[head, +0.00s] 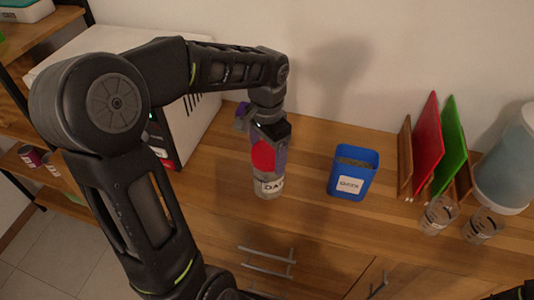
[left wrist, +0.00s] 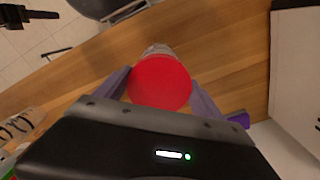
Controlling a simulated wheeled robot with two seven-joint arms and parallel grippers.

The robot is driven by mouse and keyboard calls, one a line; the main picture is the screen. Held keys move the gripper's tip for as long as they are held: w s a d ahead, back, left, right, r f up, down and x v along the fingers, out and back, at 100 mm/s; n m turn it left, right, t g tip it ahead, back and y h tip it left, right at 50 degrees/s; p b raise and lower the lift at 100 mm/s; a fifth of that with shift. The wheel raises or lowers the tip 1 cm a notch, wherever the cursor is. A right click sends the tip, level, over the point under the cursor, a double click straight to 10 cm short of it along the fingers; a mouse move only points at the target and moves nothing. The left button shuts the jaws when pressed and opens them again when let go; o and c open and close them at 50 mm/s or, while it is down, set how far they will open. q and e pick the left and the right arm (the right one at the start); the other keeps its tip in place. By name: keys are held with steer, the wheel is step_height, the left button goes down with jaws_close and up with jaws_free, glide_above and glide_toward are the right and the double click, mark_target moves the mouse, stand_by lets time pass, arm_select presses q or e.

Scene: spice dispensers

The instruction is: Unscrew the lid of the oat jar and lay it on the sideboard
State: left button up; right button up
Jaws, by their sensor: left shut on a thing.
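The oat jar (head: 268,188) is clear with a white label, partly readable, and stands upright on the wooden sideboard (head: 300,205). Its red lid (head: 263,157) is at the jar's mouth; I cannot tell whether it is still threaded on. In the left wrist view the round lid (left wrist: 160,82) hides most of the jar (left wrist: 158,50). My left gripper (head: 266,148) points down from above and is shut on the lid, with a purple finger on each side. A dark part, probably my right gripper (left wrist: 22,14), shows at the top left of the left wrist view; its jaws are unclear.
A blue labelled container (head: 353,172) stands right of the jar. Further right are a red board (head: 428,146), a green board (head: 450,145), clear glasses (head: 437,215) and a large clear container (head: 508,165). A white appliance (head: 190,125) is left. Bare wood lies between jar and blue container.

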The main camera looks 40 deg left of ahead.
arm_select(q)
steer(key=n, duration=0.5)
steer(key=shift+d+r+n+b, duration=0.1)
steer(key=shift+n+b, duration=0.25)
steer(key=shift+n, duration=0.05)
steer(key=o, duration=1.2)
steer(key=shift+o, duration=0.2)
steer(key=m+p, duration=0.1)
steer(key=m, duration=0.3)
steer(key=shift+r+m, duration=0.1)
steer(key=shift+m, duration=0.2)
steer(key=m+p, duration=0.1)
steer(key=m, duration=0.2)
steer(key=shift+m, duration=0.8)
